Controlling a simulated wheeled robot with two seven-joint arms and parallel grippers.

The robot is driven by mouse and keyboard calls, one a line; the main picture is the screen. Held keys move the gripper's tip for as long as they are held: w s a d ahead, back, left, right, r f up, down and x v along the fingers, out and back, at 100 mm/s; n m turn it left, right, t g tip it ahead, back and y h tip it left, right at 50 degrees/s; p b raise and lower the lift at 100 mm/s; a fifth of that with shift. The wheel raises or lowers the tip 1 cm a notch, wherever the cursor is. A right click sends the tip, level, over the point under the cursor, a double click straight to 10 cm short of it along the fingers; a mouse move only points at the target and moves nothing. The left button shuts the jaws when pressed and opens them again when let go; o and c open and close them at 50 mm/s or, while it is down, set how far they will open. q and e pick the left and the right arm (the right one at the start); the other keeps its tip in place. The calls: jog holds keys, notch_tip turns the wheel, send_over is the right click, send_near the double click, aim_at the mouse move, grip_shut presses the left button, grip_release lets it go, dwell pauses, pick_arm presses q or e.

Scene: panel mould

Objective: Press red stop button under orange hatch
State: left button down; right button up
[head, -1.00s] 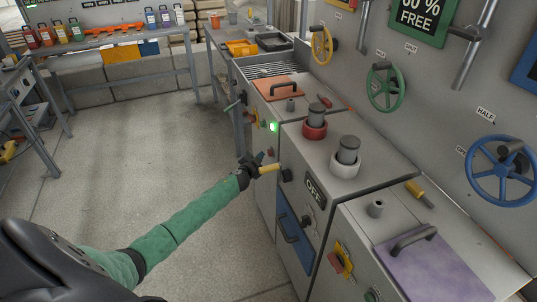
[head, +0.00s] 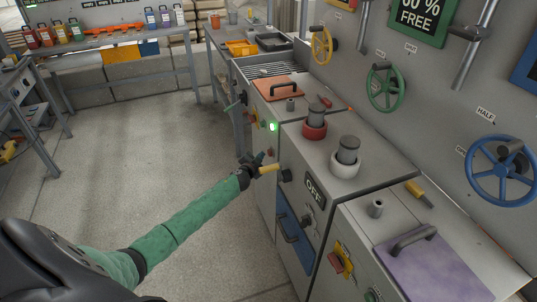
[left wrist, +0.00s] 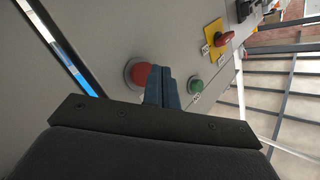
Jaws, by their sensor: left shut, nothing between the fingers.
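The orange hatch (head: 277,89), with a dark handle, lies closed on top of the far cabinet in the head view. My left gripper (head: 260,158) is in front of that cabinet's front face, below the hatch. In the left wrist view a round red button (left wrist: 137,74) in a grey collar sits on the panel. My left gripper's blue fingers (left wrist: 162,86) are shut and empty at the button's right edge, hiding part of it. I cannot tell whether they touch it. My right gripper is not in view.
A green button (left wrist: 195,86) sits right of the fingers, with a red knob on a yellow plate (left wrist: 215,32) beyond. A yellow-handled lever (head: 269,169) sticks out close to my left gripper. A green lamp (head: 273,127) glows. The floor to the left is clear.

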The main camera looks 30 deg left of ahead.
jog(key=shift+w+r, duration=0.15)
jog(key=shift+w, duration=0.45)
pick_arm(q)
jog(key=shift+w+d, duration=0.25)
jog(key=shift+w, duration=0.1)
dwell(0.6)
